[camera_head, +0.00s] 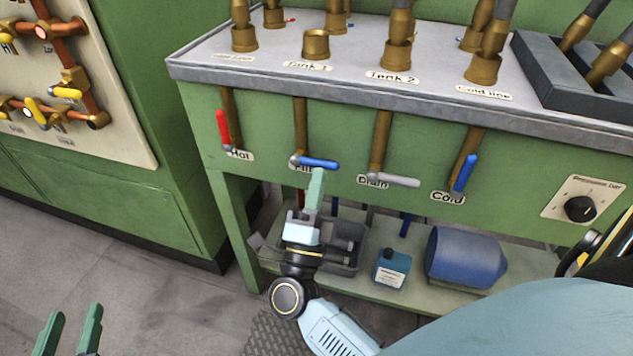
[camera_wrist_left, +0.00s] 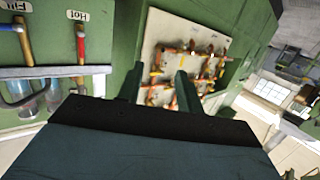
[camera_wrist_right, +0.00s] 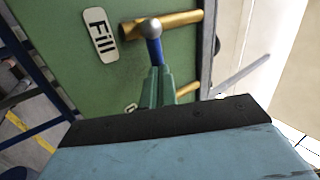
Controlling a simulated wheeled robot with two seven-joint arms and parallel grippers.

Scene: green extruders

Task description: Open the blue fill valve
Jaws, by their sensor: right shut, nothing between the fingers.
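The blue fill valve handle (camera_head: 318,163) lies roughly level, crosswise to its brass pipe (camera_head: 300,125), on the green bench front. Its "Fill" label (camera_wrist_right: 100,35) shows clearly in the right wrist view and is partly covered in the head view. My right gripper (camera_head: 317,178) is shut and empty, its fingertips just below the handle. In the right wrist view the blue handle (camera_wrist_right: 154,50) stands right at the fingertips (camera_wrist_right: 158,72); I cannot tell whether they touch. My left gripper (camera_head: 72,325) is open and empty, low at the left, away from the bench.
Red Hot (camera_head: 222,130), grey Drain (camera_head: 398,180) and blue Cold (camera_head: 465,173) handles share the bench front. A pipe panel (camera_head: 110,145) is at the left.

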